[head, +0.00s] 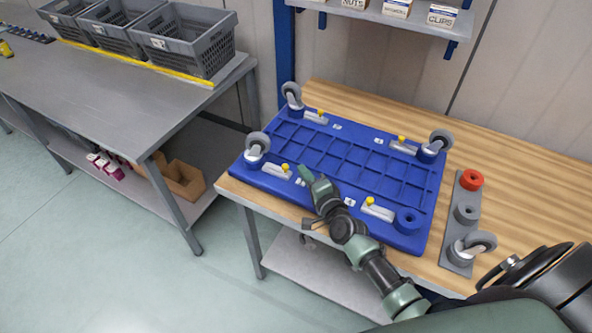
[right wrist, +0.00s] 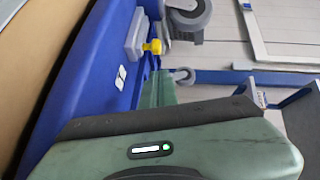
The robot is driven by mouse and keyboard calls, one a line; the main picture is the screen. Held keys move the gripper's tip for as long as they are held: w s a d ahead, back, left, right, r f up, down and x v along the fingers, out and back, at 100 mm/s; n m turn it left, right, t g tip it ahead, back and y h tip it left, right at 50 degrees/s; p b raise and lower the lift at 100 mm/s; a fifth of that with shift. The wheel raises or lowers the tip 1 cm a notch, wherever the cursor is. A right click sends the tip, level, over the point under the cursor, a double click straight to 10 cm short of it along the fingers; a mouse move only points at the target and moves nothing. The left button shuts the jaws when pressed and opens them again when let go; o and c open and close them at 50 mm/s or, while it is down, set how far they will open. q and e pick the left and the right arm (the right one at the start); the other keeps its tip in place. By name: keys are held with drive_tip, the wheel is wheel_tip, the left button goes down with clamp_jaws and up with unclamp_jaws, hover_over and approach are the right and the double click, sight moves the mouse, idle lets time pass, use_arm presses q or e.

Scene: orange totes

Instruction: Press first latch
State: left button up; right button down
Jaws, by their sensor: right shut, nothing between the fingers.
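A blue dolly (head: 330,160) lies upside down on the wooden bench. It has several grey latches with yellow knobs, one near each corner. My right gripper (head: 305,173) is shut and empty over the front left part of the dolly, just right of the front left latch (head: 277,170). I cannot tell whether it touches the dolly. In the right wrist view, a latch with a yellow knob (right wrist: 152,46) sits just beyond the green fingers (right wrist: 158,92), beside a white label (right wrist: 120,77). Small labels lie near the latches; their numbers are hard to read. My left gripper is not in view.
Casters stand at three dolly corners; the front right corner has an empty blue socket (head: 408,219). A grey holder (head: 457,228) with a red ring and a caster lies to the right. Grey baskets (head: 188,42) stand on the left table. A shelf with boxes hangs behind.

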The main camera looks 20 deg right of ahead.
sight(286, 166)
drive_tip(key=shift+w+a+f, duration=0.25)
drive_tip(key=shift+w+a, duration=0.55)
drive_tip(key=shift+a, duration=0.2)
drive_tip(key=shift+w+a, duration=0.65)
drive_tip(key=shift+w, duration=0.15)
drive_tip(key=shift+s+r, duration=0.1)
